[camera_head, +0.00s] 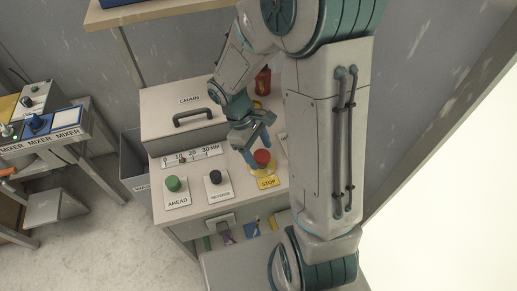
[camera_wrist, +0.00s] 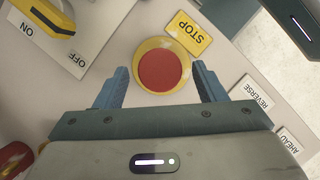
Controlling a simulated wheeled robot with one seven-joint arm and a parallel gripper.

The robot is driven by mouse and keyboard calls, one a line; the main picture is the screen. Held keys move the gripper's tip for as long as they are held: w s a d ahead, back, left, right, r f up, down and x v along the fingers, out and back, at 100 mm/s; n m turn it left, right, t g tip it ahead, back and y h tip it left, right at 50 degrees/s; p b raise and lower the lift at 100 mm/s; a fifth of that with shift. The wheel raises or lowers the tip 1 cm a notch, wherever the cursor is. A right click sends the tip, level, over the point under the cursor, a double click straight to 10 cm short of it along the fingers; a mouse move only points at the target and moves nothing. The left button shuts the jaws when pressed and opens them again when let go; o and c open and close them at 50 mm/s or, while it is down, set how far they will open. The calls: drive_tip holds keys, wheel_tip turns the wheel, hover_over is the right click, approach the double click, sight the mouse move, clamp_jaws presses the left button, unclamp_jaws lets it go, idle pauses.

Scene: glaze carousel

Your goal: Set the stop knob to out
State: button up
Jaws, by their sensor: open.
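The stop knob (camera_head: 262,157) is a red mushroom button on a yellow round base, beside a yellow STOP label (camera_head: 267,182) on the cabinet top. In the wrist view the red knob (camera_wrist: 164,71) sits between and slightly ahead of my fingers, with the STOP label (camera_wrist: 188,33) beyond it. My gripper (camera_wrist: 160,88) is open, with one blue finger on each side of the knob. A gap shows between each finger and the red cap. In the head view my gripper (camera_head: 262,146) is at the knob, partly hidden by my arm. Whether the knob is in or out cannot be told.
Beside the knob are the black REVERSE button (camera_head: 215,177) and green AHEAD button (camera_head: 173,183). A CHAIN cover with a dark handle (camera_head: 193,115) stands behind. A yellow-handled ON/OFF switch (camera_wrist: 50,15) and another red item (camera_wrist: 14,158) are near my gripper.

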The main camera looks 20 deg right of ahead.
drive_tip(key=c, duration=1.3)
drive_tip(key=shift+r+p, duration=0.85)
drive_tip(key=shift+r, duration=0.15)
drive_tip(key=shift+c, duration=0.4)
drive_tip(key=shift+w, duration=0.1)
drive_tip(key=o, duration=1.4)
drive_tip(key=v, duration=1.3)
drive_tip(key=shift+a+r, duration=0.1)
drive_tip(key=shift+r, duration=0.25)
